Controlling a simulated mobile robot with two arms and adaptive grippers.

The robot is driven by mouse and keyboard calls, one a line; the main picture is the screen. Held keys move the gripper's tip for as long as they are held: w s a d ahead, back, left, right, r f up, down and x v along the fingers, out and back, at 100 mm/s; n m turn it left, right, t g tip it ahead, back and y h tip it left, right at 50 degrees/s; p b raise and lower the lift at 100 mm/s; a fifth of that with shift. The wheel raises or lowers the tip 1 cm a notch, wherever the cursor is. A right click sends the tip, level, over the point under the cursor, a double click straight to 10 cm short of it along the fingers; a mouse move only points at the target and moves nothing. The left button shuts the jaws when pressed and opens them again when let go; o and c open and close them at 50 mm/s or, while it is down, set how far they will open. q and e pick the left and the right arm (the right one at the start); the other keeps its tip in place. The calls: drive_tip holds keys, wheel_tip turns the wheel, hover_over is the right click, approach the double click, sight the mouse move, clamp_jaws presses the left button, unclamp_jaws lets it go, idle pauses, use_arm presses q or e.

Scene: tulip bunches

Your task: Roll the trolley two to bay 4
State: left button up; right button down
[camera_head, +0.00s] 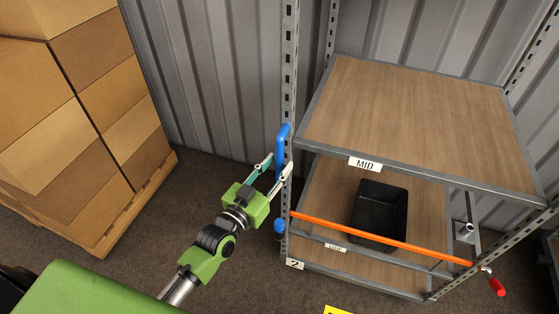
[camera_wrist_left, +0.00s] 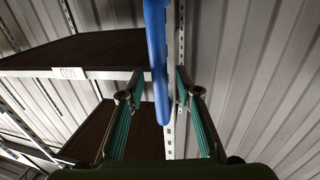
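Trolley two is a grey metal rack with wooden shelves, with a label plate "2" (camera_head: 295,264) low on its front left post (camera_head: 288,75). A blue handle (camera_head: 282,146) stands upright on that post; it also shows in the left wrist view (camera_wrist_left: 157,50). My left gripper (camera_head: 277,168) is at the handle's lower part, fingers apart. In the left wrist view, the handle runs between the two fingers (camera_wrist_left: 160,95), with a gap on each side. My right gripper is out of view. No bay 4 marking is readable.
Stacked cardboard boxes (camera_head: 85,95) stand on a wooden pallet (camera_head: 130,205) at left. An orange bar (camera_head: 380,241) with a red grip (camera_head: 497,287) crosses the rack's front. A black bin (camera_head: 380,212) sits on the lower shelf. A corrugated wall (camera_head: 215,80) is behind.

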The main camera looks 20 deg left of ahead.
use_arm(q)
drive_tip(key=shift+w+d, duration=0.2)
drive_tip(key=shift+w, duration=0.6)
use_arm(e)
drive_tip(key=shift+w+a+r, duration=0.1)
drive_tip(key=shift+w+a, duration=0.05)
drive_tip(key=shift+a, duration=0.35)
use_arm(q)
clamp_jaws()
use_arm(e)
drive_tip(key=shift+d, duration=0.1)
use_arm(q)
drive_tip(key=shift+d, duration=0.1)
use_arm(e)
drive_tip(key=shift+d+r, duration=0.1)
